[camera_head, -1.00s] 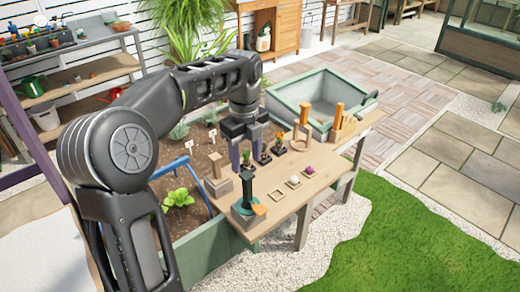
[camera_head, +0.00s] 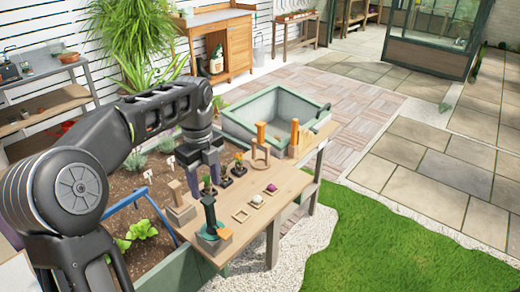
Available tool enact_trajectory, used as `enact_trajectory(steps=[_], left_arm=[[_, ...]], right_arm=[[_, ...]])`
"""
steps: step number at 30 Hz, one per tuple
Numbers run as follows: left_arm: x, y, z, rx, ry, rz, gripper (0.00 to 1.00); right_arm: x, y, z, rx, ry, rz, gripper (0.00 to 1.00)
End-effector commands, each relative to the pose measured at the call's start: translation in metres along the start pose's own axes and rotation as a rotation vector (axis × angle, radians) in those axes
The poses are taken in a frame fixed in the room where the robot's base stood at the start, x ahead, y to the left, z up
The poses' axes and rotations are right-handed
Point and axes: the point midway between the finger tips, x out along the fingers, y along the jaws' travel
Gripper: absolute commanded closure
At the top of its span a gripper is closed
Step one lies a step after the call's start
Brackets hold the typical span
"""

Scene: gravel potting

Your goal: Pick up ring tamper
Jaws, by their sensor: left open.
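A tool with an upright orange-brown handle and a pale ring-shaped foot (camera_head: 260,150) stands at the far part of the wooden table; it looks like the ring tamper. Another tool with a dark upright handle and a teal round base (camera_head: 209,215) stands at the near left corner, with an orange piece beside it. My left gripper (camera_head: 204,184) points down over the table's left edge, fingers apart and empty. It is beside the small potted plants (camera_head: 239,168), left of and nearer than the ring tool. My right gripper is not in view.
A wooden block with a post (camera_head: 179,212) stands near the left edge. Small square frames (camera_head: 241,214), a white ball and a purple ball lie mid-table. Orange-handled tools (camera_head: 295,138) stand in a holder at the far right.

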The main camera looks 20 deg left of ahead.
Motion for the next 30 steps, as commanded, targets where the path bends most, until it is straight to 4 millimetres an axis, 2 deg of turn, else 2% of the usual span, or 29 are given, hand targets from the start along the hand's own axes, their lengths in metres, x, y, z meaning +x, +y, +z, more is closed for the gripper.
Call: enact_trajectory(steps=[11, 14, 17, 20, 23, 26, 29, 30], left_arm=[[0.0, 0.0, 0.0, 0.0, 0.0, 0.0, 0.49], [0.0, 0.0, 0.0, -0.003, 0.0, 0.0, 0.55], [0.0, -0.001, 0.0, -0.035, -0.001, -0.002, 0.55], [0.0, -0.011, 0.004, -0.13, -0.013, -0.046, 0.55], [0.003, -0.036, 0.007, -0.303, -0.016, -0.152, 0.55], [0.024, -0.069, 0.0, -0.551, 0.036, -0.28, 0.55], [0.08, -0.102, -0.029, -0.866, 0.174, -0.364, 0.55], [0.11, -0.113, -0.049, -1.008, 0.248, -0.376, 0.55]], right_arm=[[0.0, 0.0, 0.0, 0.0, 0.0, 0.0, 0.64], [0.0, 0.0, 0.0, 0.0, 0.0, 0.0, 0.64], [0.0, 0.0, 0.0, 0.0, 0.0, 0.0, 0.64], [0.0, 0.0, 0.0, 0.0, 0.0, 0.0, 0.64], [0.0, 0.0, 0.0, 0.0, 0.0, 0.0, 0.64], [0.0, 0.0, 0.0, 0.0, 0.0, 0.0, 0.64], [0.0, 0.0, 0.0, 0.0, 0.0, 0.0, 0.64], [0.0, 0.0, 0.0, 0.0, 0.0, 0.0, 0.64]])
